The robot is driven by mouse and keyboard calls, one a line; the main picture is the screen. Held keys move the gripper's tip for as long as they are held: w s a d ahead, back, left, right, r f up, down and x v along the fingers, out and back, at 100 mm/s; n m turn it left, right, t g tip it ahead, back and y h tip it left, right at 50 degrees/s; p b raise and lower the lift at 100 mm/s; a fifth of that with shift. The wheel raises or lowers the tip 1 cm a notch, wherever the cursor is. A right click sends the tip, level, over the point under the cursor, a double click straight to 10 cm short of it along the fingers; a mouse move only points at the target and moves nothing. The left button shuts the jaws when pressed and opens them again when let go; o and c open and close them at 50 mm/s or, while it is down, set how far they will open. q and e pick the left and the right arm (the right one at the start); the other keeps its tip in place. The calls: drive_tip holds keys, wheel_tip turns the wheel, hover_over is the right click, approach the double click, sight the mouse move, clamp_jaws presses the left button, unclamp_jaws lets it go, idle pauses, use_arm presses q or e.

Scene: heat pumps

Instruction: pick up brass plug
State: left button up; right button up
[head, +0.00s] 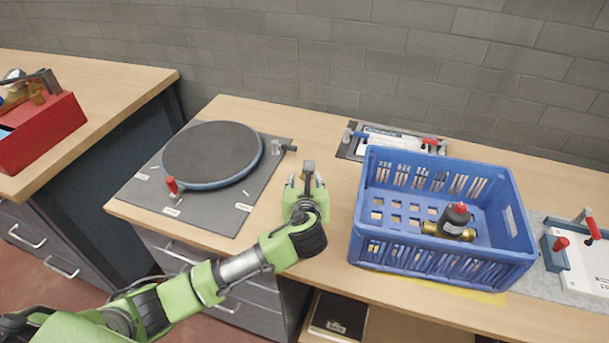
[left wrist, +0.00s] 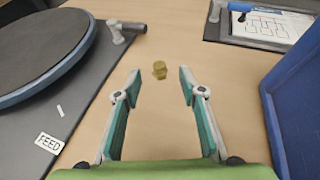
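The brass plug (left wrist: 160,69) is a small gold-coloured piece on the bare wooden bench top, seen in the left wrist view. It lies just beyond my left gripper's fingertips, roughly centred between them and not touching either. My left gripper (left wrist: 158,86) is open and empty, with its two teal-lined fingers spread apart. In the head view my left gripper (head: 306,182) is over the bench between the round turntable and the blue crate; I cannot make out the plug there. My right gripper is not in view.
The blue crate (head: 430,256) stands right of the gripper, holding a black, red-capped part with brass fittings (head: 455,221). A dark round turntable (head: 211,152) on a grey mat is left. A clipboard (head: 395,140) lies behind. A red toolbox (head: 42,130) stands on another bench.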

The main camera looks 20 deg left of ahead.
use_arm(q)
drive_tip(key=shift+w+a+f, duration=0.15)
drive_tip(key=shift+w+a, duration=0.1)
drive_tip(key=shift+w, duration=0.35)
drive_tip(key=x, duration=0.4)
drive_tip(key=shift+c, duration=1)
clamp_jaws()
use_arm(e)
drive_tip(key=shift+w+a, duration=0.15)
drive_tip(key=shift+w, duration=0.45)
